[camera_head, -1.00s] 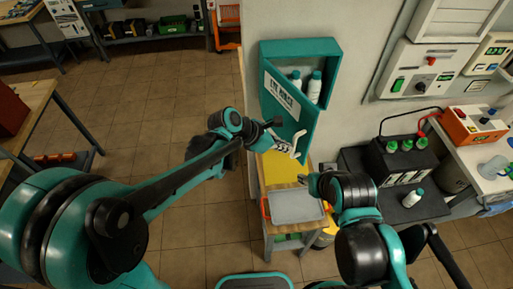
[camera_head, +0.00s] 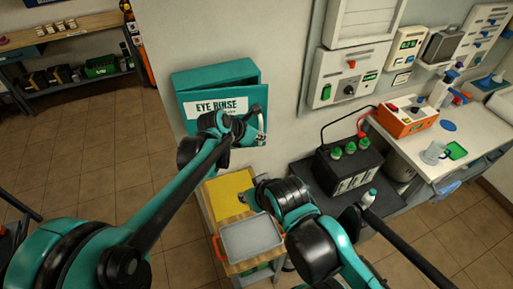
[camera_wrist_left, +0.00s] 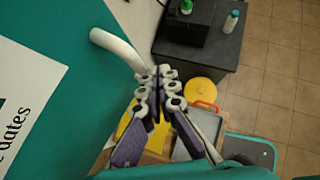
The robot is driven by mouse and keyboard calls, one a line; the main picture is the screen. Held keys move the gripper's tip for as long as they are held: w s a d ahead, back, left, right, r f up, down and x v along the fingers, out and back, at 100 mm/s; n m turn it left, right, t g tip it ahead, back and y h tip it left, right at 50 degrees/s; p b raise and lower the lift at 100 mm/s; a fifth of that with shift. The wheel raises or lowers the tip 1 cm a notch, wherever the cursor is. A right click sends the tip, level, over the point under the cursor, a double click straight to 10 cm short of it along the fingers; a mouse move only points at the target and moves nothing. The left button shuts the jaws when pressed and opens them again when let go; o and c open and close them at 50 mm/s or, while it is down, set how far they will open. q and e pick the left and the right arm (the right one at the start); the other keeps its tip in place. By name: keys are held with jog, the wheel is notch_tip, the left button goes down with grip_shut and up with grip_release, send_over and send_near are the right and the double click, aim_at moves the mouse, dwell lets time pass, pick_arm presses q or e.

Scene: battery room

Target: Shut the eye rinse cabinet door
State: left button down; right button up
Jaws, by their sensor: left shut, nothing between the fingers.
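The teal eye rinse cabinet (camera_head: 216,74) hangs on the wall in the head view. Its door (camera_head: 190,122), with a white EYE RINSE label, now covers the front and hides the bottles. My left gripper (camera_head: 261,131) is at the door's right edge. In the left wrist view its fingers (camera_wrist_left: 158,92) are shut and empty, beside the white curved handle (camera_wrist_left: 115,45) on the door (camera_wrist_left: 72,35). My right gripper (camera_head: 244,197) is low over the small table, its jaws unclear.
Below the cabinet is a small table with a yellow surface (camera_head: 229,193) and a grey tray (camera_head: 252,238). A black battery (camera_head: 348,168) stands on a dark bench to the right. Wall panels (camera_head: 347,75) hang above. Open floor lies to the left.

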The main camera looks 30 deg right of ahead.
pick_arm(q)
jog(key=shift+w+d, duration=0.5)
jog(key=shift+w, duration=0.45)
jog(key=shift+w+d, duration=0.45)
jog(key=shift+w, duration=0.5)
jog(key=shift+w+d, duration=0.5)
jog(key=shift+w, duration=0.45)
